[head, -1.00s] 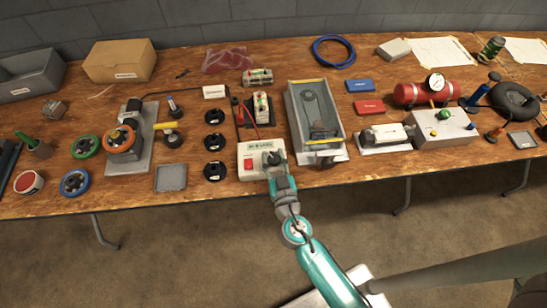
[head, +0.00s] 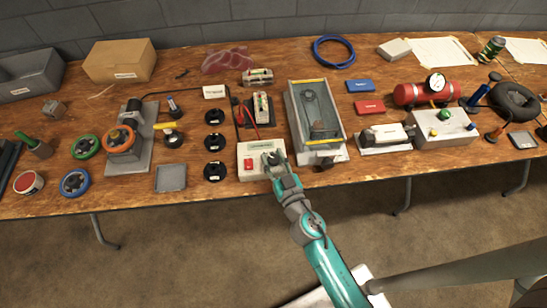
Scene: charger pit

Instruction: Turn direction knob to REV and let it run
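The control box (head: 249,171) is a pale box near the front edge of the table, with a red switch (head: 249,164) on its left and a small dark green strip of lettering along its top. The dark direction knob (head: 270,158) is on its right side, and its setting is too small to read. My gripper (head: 275,163) is at the knob, reaching in from the front. The gripper body covers the lower right of the box. I cannot tell whether the fingers are closed on the knob or just around it.
A grey tray-like conveyor unit (head: 298,97) stands just right of the box. Several black round parts (head: 215,142) lie to the left. A battery-like module with red leads (head: 261,108) sits behind. A grey square plate (head: 171,178) lies farther left near the front edge.

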